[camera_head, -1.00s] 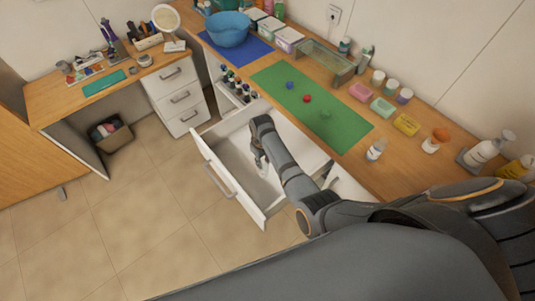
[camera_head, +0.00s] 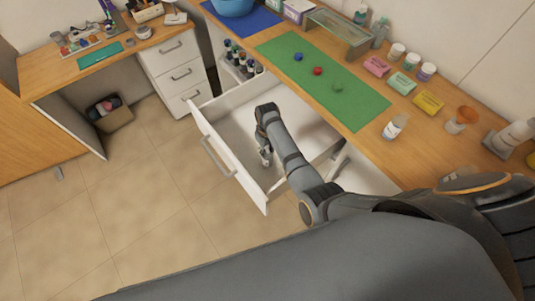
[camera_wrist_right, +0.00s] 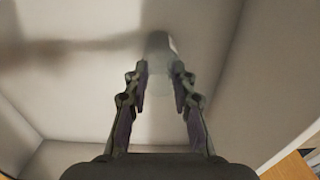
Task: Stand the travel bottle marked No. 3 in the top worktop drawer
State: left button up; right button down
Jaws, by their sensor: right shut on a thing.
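The top worktop drawer (camera_head: 228,156) is pulled open below the worktop and shows a white, mostly bare inside. My right gripper (camera_head: 265,156) reaches down into it from above. In the right wrist view the gripper (camera_wrist_right: 159,82) is shut on a pale, translucent bottle (camera_wrist_right: 158,66), whose far end is at the drawer's pale floor. I cannot tell whether it touches the floor. Its marking cannot be read. My right arm hides part of the drawer. My left gripper is out of view.
A small white bottle (camera_head: 395,127) stands on the worktop beside the green mat (camera_head: 355,108), which bears small coloured balls. Several dark-capped bottles stand in a side rack (camera_head: 240,66) beyond the drawer. The drawer's walls are close around my gripper.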

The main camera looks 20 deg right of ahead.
jog(key=shift+w, duration=0.1)
jog(key=shift+f, duration=0.15)
jog(key=c, duration=1.1)
grip_release()
jog(key=shift+r+p, duration=0.25)
jog(key=shift+p, duration=0.05)
notch_tip(320, 180, up, 12)
jog(key=p, duration=1)
jog(key=shift+p, duration=0.35)
jog(key=shift+f, duration=0.1)
